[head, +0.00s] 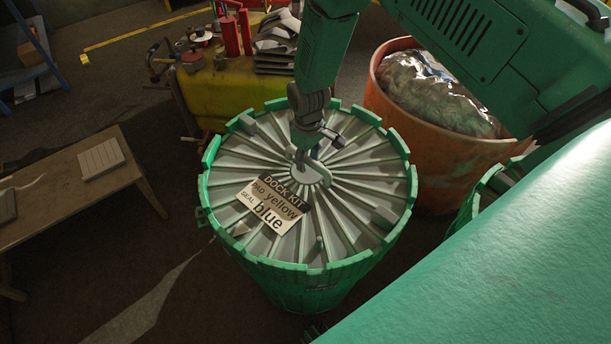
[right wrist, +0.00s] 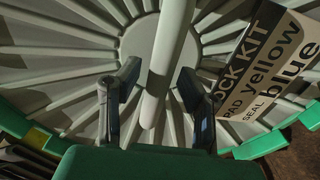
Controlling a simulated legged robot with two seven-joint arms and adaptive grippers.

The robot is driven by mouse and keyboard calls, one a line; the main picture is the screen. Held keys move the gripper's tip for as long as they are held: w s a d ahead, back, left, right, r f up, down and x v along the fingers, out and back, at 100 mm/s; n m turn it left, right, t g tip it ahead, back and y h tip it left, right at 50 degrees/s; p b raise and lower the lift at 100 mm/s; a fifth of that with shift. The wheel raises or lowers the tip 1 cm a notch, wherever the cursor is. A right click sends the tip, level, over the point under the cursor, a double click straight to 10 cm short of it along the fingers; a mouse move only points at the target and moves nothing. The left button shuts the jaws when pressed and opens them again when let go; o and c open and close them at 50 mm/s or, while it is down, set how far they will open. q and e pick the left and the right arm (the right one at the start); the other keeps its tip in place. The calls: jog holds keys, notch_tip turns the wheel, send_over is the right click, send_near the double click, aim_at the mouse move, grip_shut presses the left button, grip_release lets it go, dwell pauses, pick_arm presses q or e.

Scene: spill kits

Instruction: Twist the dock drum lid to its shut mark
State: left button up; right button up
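The dock drum (head: 310,290) is green, with a notched rim. Its grey ribbed lid (head: 350,215) lies inside the rim. A label (head: 272,205) on the lid reads DOCK KIT, PAD yellow, SEAL blue; it also shows in the right wrist view (right wrist: 265,65). My right gripper (head: 306,160) points down over the lid's centre. In the right wrist view, a grey handle bar (right wrist: 168,50) passes between the two dark fingers (right wrist: 160,88), with a gap visible on each side. Yellow patches (right wrist: 37,137) show on the rim; I cannot tell which mark means shut. My left gripper is not in view.
An orange drum (head: 385,115) with a clear plastic bag (head: 435,90) stands behind right. A yellow container (head: 215,95) with tools and stacked grey items stands behind left. A wooden bench (head: 60,195) is at left. Part of another green drum (head: 480,195) shows at right.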

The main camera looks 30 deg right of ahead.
jog(key=shift+r+p, duration=2.35)
jog(key=shift+r, duration=0.95)
jog(key=shift+f, duration=0.1)
